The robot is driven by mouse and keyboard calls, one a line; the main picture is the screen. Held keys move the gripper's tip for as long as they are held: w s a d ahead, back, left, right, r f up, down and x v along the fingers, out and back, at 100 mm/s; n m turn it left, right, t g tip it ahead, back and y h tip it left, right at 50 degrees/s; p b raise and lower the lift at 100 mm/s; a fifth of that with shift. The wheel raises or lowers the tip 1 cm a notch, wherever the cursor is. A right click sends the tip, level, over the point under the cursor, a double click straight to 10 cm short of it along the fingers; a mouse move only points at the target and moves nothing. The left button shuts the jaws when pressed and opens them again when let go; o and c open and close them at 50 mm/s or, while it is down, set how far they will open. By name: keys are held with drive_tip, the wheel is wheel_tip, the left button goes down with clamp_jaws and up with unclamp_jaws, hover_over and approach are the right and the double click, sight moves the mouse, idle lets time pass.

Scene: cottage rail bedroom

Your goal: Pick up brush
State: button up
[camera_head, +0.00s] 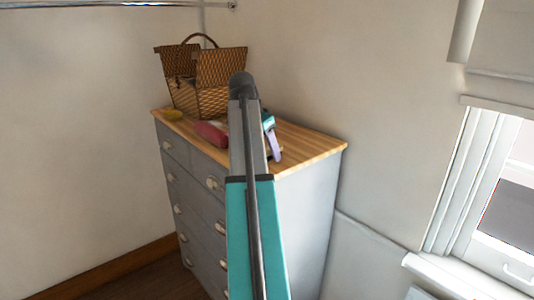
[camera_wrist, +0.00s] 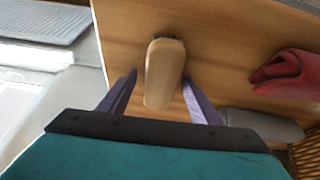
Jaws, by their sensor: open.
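A brush (camera_wrist: 164,72) with a smooth, pale tan, rounded oblong body lies on the wooden dresser top (camera_wrist: 225,35) in the wrist view. My gripper (camera_wrist: 159,77) is open, with one lavender finger on each side of the brush. In the head view my gripper (camera_head: 272,140) is over the right part of the dresser top (camera_head: 312,143), partly behind my arm. The brush is mostly hidden there.
A red soft item (camera_head: 211,132) lies left of my arm; the wrist view also shows it (camera_wrist: 290,73), near a grey object (camera_wrist: 262,125). The dresser's right end is clear.

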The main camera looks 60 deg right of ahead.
sight(267, 148)
drive_tip(key=shift+f, duration=0.15)
idle(0.7)
drive_tip(key=c, duration=1.2)
drive_tip(key=shift+d+r+b, duration=0.1)
drive_tip(key=shift+r+b, duration=0.8)
drive_tip(key=shift+r, duration=0.95)
drive_tip(key=a, duration=0.3)
drive_tip(key=a+r+b, duration=0.1)
drive_tip(key=a, duration=0.3)
drive_tip(key=a+b, duration=0.1)
drive_tip(key=a, duration=0.3)
drive_tip(key=shift+w+a+r, duration=0.15)
drive_tip(key=shift+w, duration=0.05)
drive_tip(key=a+p, duration=0.4)
drive_tip(key=shift+w+a+r, duration=0.1)
drive_tip(key=shift+a+r, duration=0.05)
drive_tip(key=shift+a, duration=0.25)
